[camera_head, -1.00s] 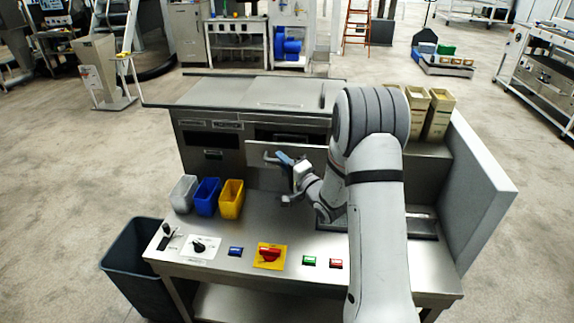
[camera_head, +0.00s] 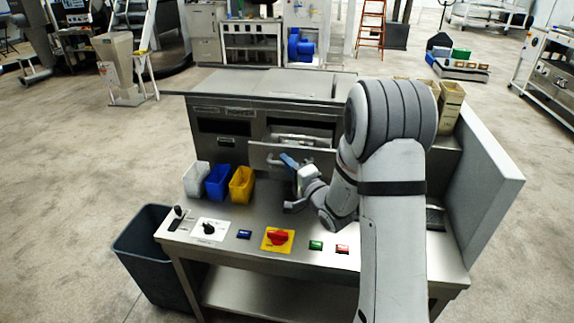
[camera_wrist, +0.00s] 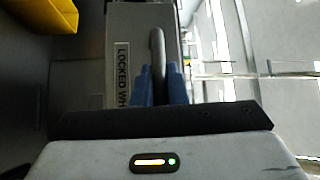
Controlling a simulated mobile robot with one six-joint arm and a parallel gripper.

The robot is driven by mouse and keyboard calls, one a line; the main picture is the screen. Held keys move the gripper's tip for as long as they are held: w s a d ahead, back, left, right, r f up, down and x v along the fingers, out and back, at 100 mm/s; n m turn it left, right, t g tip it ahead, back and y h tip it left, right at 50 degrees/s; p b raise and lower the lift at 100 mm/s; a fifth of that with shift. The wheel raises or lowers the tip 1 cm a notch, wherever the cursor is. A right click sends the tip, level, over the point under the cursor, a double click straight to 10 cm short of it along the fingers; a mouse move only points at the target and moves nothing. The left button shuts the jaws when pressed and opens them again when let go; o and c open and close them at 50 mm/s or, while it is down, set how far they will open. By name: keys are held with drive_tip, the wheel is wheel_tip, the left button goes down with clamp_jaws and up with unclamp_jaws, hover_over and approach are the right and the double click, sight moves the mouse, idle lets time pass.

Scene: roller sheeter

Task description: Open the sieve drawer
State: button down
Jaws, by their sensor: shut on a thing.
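The sieve drawer's grey front panel (camera_head: 262,154) stands out from the cabinet, and part of the drawer's inside (camera_head: 305,138) shows behind it. In the wrist view the panel (camera_wrist: 122,22) carries a label reading "LOCKED WH…", cut off by a finger. My gripper (camera_head: 288,160) is at the panel's front. In the wrist view the blue fingertips of my gripper (camera_wrist: 160,85) are closed on the dark bar handle (camera_wrist: 157,50), one on each side. My arm hides the right part of the drawer front.
White, blue (camera_head: 218,182) and yellow (camera_head: 242,184) bins stand left of the drawer on the steel worktop (camera_head: 262,208). Switches and buttons, including a red knob (camera_head: 278,238), line its front edge. A grey side panel (camera_head: 480,190) stands at right. A dark waste bin (camera_head: 150,260) is at lower left.

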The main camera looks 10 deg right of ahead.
drive_tip(key=c, duration=1.5)
unclamp_jaws()
drive_tip(key=shift+o, duration=0.2)
drive_tip(key=b+v, duration=0.1)
drive_tip(key=v, duration=0.6)
drive_tip(key=shift+s+d+b, duration=0.25)
drive_tip(key=shift+s+b, duration=0.05)
drive_tip(key=shift+f, duration=0.1)
drive_tip(key=s+d+r+n+g+h, duration=0.1)
drive_tip(key=s+d+n+g+h, duration=0.45)
drive_tip(key=s+g+h, duration=0.3)
drive_tip(key=s+a+n+g, duration=0.2)
drive_tip(key=s+g, duration=0.1)
drive_tip(key=s, duration=0.6)
drive_tip(key=s+a+r+n+g, duration=0.1)
drive_tip(key=s+n+g, duration=0.2)
drive_tip(key=s, duration=0.7)
drive_tip(key=shift+a+r, duration=0.25)
drive_tip(key=shift+a, duration=0.1)
